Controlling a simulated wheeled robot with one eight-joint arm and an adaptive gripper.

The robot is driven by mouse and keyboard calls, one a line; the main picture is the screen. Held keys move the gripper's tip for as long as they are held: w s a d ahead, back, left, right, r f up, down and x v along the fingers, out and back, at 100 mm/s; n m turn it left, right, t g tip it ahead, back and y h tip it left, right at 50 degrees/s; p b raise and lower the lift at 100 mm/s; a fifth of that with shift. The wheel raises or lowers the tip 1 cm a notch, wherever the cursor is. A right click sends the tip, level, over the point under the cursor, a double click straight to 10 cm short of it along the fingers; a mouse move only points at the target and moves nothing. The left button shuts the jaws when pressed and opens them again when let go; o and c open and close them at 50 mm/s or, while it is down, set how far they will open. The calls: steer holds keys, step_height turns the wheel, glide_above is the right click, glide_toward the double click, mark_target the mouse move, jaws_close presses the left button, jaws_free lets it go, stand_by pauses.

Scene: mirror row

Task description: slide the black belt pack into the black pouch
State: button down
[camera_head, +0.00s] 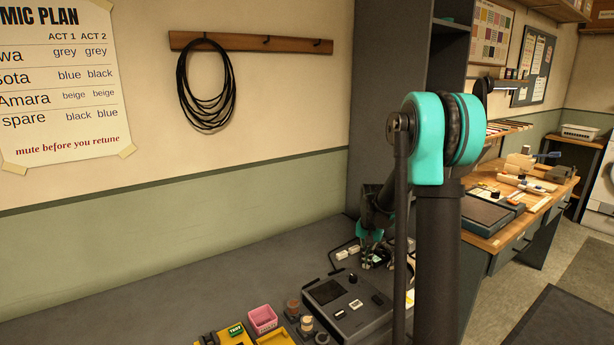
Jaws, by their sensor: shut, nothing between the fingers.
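My gripper (372,264) is small in the head view, low over the grey counter behind the dark desk unit. It is shut, with nothing seen held in it. My own arm hides part of the area to its right. I cannot make out the black pouch for certain. Small pale items (347,252) lie just left of the gripper.
A pink box (263,318), a green box (236,329), yellow trays (274,338) and small jars (293,308) stand at the counter's front. The counter's left part (130,315) is clear. A black cable coil (207,88) hangs on the wall. A wooden bench (530,205) stands right.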

mark_target(375, 258)
steer(key=shift+w+d, duration=0.35)
steer(key=shift+d, duration=0.25)
steer(key=shift+w+d, duration=0.15)
steer(key=shift+w+d, duration=0.55)
steer(key=shift+d, duration=0.3)
steer(key=shift+w+d, duration=0.1)
steer(key=shift+d, duration=0.05)
steer(key=shift+w+d, duration=0.55)
steer(key=shift+d, duration=0.25)
steer(key=shift+s+a, duration=0.1)
steer(key=shift+s+a, duration=0.65)
steer(key=shift+a, duration=0.25)
steer(key=shift+w+r, duration=0.15)
steer(key=shift+r, duration=3.8)
